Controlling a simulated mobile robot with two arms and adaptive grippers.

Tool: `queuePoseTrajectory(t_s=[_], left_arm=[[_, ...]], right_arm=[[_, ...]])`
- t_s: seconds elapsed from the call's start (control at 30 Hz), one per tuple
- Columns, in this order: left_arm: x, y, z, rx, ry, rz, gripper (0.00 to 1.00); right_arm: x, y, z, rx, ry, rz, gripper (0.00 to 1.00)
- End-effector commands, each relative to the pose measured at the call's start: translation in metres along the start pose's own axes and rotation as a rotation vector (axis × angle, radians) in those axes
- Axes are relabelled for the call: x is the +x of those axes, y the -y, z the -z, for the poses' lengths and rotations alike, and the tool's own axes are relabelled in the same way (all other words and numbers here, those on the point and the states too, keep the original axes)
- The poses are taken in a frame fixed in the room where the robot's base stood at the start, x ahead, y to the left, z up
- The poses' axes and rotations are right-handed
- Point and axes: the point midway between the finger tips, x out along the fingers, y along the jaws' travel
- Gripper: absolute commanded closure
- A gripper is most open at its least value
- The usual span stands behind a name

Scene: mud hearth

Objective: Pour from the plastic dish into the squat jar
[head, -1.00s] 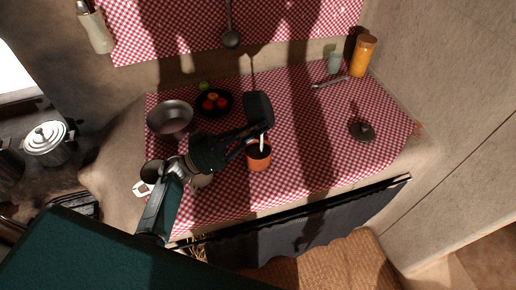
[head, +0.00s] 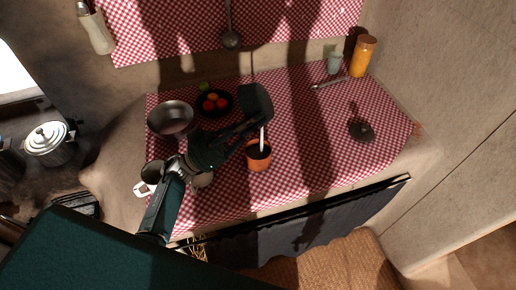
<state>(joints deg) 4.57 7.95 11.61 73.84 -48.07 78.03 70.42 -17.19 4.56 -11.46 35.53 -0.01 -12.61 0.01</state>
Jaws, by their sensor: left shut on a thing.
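A squat orange-brown jar (head: 260,162) stands upright on the checked cloth near the front of the counter, its dark mouth facing up. My left gripper (head: 247,130) comes in from the left, above and behind the jar. It is shut on a dark, tilted thing that looks like the plastic dish (head: 257,98). The dish is apart from the jar. A thin white streak (head: 262,140) runs from near the dish's lower edge to the jar's mouth; I cannot tell whether it is a stream or a solid stick. The dish's contents are hidden. My right gripper is not in view.
A metal bowl (head: 171,116) and a dark plate (head: 226,110) with red and orange fruit stand behind on the left. A white mug (head: 143,188) is partly hidden by my left arm. A dark lid (head: 361,131), pale cup (head: 334,63) and orange bottle (head: 363,55) are right.

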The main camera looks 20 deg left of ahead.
Motion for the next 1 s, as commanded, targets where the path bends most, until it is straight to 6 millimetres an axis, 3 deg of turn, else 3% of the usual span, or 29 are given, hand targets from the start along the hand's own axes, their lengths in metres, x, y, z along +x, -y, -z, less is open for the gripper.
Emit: queuePoseTrajectory(t_s=[0.43,0.47,0.53,0.63,1.0], left_arm=[[0.004,0.001,0.013,-0.010,-0.045,0.006,1.00],[0.001,0.001,0.006,-0.006,-0.026,0.004,1.00],[-0.014,-0.001,-0.035,0.024,0.103,-0.012,1.00],[-0.014,-0.004,-0.054,0.059,0.235,-0.034,1.00],[-0.019,-0.006,-0.074,0.078,0.322,-0.046,1.00]], right_arm=[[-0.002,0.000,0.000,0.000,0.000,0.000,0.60],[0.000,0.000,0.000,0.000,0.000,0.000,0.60],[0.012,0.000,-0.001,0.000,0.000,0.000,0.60],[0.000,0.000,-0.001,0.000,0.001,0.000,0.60],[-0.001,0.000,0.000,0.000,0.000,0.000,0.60]])
